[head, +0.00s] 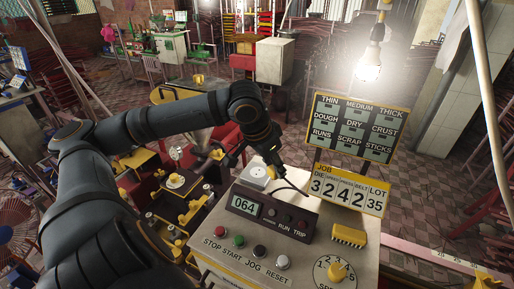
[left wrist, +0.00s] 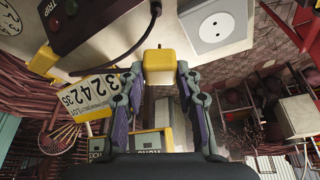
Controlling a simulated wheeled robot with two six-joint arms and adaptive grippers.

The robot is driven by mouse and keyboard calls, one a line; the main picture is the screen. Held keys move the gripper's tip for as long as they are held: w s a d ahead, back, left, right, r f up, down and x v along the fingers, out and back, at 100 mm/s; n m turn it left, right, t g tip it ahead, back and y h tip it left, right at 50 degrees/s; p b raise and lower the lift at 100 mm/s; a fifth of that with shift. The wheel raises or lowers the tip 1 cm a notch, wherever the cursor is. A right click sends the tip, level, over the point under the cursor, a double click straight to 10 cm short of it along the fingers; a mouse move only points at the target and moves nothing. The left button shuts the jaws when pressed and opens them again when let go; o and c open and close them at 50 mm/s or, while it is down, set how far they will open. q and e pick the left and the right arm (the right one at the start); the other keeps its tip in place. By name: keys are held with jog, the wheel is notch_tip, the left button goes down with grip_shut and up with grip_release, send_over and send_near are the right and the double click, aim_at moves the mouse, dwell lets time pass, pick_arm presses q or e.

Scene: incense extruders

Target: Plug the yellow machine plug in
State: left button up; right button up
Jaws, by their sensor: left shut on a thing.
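My left gripper (head: 273,172) reaches down from the left, over the back edge of the machine's top. In the left wrist view my left gripper (left wrist: 158,82) is shut on the yellow plug (left wrist: 158,64), a block held between the fingertips. A dark cable (left wrist: 138,48) runs from near the plug to the dark control box (head: 270,212). The white socket (head: 257,173) with a round face sits on the machine top, left of the gripper. The socket (left wrist: 213,28) shows at upper right in the left wrist view. The plug is apart from it.
The machine top (head: 233,199) also carries coloured buttons, a dial (head: 334,273) and a yellow ribbed block (head: 349,235). A job number sign (head: 347,190) and a taller label board (head: 354,124) stand close to the right of the gripper. Brass machine parts lie left of the machine.

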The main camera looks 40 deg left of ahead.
pick_arm(q)
jog(key=shift+w+a+n, duration=0.15)
jog(key=shift+a+n, duration=0.25)
jog(key=shift+a, duration=0.1)
jog(key=w+a+r+n+y+b, duration=0.1)
jog(key=a+n+y, duration=0.1)
jog(key=a+n, duration=0.3)
jog(key=shift+a+r+b, duration=0.4)
jog(key=shift+a, duration=0.45)
pick_arm(e)
notch_tip(320, 180, down, 2)
jog(key=shift+s+a+f, duration=0.1)
pick_arm(q)
jog(key=shift+w+f, duration=0.1)
jog(key=shift+f, duration=0.05)
pick_arm(e)
jog(key=shift+f, duration=0.1)
